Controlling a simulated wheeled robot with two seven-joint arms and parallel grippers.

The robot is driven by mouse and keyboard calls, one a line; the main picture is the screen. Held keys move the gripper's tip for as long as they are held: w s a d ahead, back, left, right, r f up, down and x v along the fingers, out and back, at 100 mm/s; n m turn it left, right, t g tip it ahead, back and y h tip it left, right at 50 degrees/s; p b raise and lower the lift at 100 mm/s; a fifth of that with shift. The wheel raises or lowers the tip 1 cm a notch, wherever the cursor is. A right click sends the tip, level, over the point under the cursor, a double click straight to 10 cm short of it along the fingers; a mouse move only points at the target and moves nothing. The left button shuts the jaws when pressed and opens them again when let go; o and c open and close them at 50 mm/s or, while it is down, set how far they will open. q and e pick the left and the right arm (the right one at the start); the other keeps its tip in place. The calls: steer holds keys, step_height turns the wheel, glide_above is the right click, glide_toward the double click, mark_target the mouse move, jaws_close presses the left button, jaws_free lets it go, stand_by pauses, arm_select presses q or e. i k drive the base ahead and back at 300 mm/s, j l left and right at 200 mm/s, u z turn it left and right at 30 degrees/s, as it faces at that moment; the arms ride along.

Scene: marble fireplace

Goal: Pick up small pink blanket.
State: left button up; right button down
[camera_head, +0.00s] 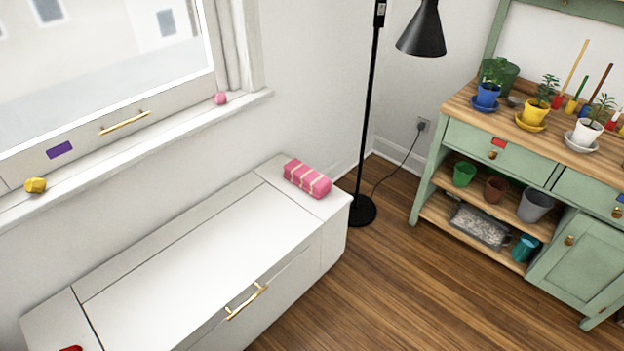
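The small pink blanket (307,179) is a pink roll with pale stripes. It lies on the right end of the top of a white bench chest (185,261), close to the wall. Nothing covers it. Neither of my grippers shows in the head view.
A black floor lamp (362,211) stands just right of the bench. A green potting bench (497,156) with pots is at the right. The window sill (150,137) holds a pink ball (220,98) and a yellow object (36,185). The wooden floor (385,295) in front is clear.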

mark_target(317, 185)
steer(key=i+l+u, duration=0.1)
steer(key=i+l, duration=0.15)
steer(key=i+l+u, duration=0.1)
steer(key=i+l, duration=0.15)
steer(key=i+l+u, duration=0.15)
steer(key=l, duration=0.25)
steer(key=i+l+u, duration=0.1)
steer(key=i+l, duration=0.2)
steer(key=i+l+u, duration=0.1)
steer(key=l, duration=0.25)
steer(key=i+l+u, duration=0.1)
steer(key=i+l, duration=0.2)
steer(key=i+l+u, duration=0.1)
steer(key=l, duration=0.4)
steer(key=i, duration=0.05)
